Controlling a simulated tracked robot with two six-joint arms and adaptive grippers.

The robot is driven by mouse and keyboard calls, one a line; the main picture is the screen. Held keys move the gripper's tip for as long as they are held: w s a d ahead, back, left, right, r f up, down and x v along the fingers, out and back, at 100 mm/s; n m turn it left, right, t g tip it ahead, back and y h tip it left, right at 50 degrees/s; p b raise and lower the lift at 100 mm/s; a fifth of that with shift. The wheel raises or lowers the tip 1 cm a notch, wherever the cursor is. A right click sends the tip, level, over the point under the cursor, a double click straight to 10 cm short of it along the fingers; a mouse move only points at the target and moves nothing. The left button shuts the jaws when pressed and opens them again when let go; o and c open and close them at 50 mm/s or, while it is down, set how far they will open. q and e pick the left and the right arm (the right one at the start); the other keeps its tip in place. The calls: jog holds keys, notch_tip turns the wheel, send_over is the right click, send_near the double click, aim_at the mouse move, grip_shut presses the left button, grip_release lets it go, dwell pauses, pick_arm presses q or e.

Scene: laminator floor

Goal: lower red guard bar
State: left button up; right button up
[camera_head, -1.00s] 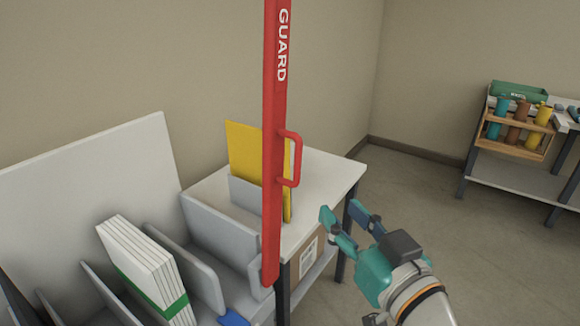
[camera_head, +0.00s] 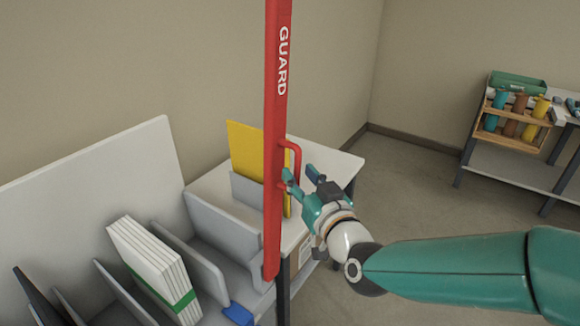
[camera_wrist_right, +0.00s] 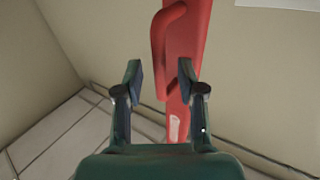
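The red guard bar (camera_head: 275,120), lettered GUARD, stands upright in front of the grey-white rack in the head view. Its red D-shaped handle (camera_head: 297,156) sticks out to the right. My right gripper (camera_head: 300,174) is at the lower part of the handle, with its teal fingers open. In the right wrist view, the bar (camera_wrist_right: 190,35) and handle (camera_wrist_right: 158,45) are ahead, and the handle lies between the spread fingertips of the right gripper (camera_wrist_right: 160,78). I cannot tell whether a finger touches it. My left gripper is not in view.
Grey dividers (camera_head: 190,262) hold a stack of white boards with a green band (camera_head: 160,260) at lower left. A yellow sheet (camera_head: 243,150) stands behind the bar on a white table (camera_head: 335,172). A shelf (camera_head: 510,180) with colored bottles stands at far right. Floor between is clear.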

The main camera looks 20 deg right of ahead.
jog(key=shift+w+a, duration=0.1)
jog(key=shift+w, duration=1.05)
grip_shut()
